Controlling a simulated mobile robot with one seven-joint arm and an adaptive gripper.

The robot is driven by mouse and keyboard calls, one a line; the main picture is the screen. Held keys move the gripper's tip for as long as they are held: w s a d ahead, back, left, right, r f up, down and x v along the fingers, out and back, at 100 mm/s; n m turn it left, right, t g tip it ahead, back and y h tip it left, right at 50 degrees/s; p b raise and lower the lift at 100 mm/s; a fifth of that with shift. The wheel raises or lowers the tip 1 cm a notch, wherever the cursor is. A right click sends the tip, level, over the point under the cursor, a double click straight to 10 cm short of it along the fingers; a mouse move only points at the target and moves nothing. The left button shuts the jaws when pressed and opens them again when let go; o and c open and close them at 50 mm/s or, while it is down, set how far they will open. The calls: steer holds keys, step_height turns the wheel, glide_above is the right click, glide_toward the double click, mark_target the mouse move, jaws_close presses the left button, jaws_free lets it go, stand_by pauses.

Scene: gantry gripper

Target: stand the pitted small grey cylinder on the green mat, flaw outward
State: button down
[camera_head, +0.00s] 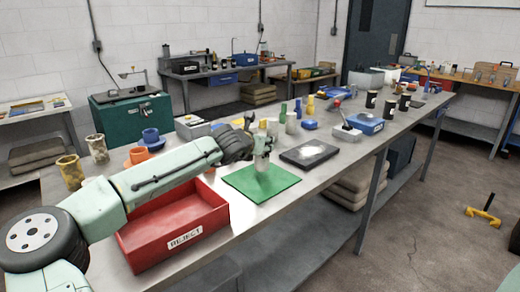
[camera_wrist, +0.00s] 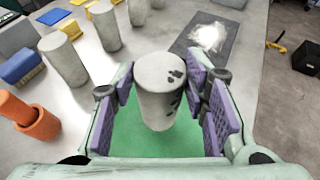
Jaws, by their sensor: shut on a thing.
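The small grey cylinder (camera_wrist: 158,98) is upright between the purple pads of my gripper (camera_wrist: 166,92), which is shut on it. Dark pits show on its upper right side and rim in the wrist view. In the head view the cylinder (camera_head: 262,164) is small and partly hidden by my gripper (camera_head: 263,150). The green mat (camera_head: 250,190) lies flat beneath it; the mat (camera_wrist: 130,137) also shows below the cylinder in the wrist view. The cylinder is over the mat's far part; I cannot tell whether its base touches.
A red REJECT bin (camera_head: 170,222) stands left of the mat. A dark plate (camera_head: 308,153) lies to its right. Other grey cylinders (camera_wrist: 64,60) and orange pieces (camera_wrist: 36,118) stand to the left in the wrist view. The mat's near part is clear.

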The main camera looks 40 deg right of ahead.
mark_target(260, 171)
steer(key=shift+f, duration=1.65)
steer(key=c, duration=0.9)
jaws_free()
steer(key=shift+f, duration=0.2)
steer(key=shift+c, duration=0.2)
steer(key=shift+r, duration=0.1)
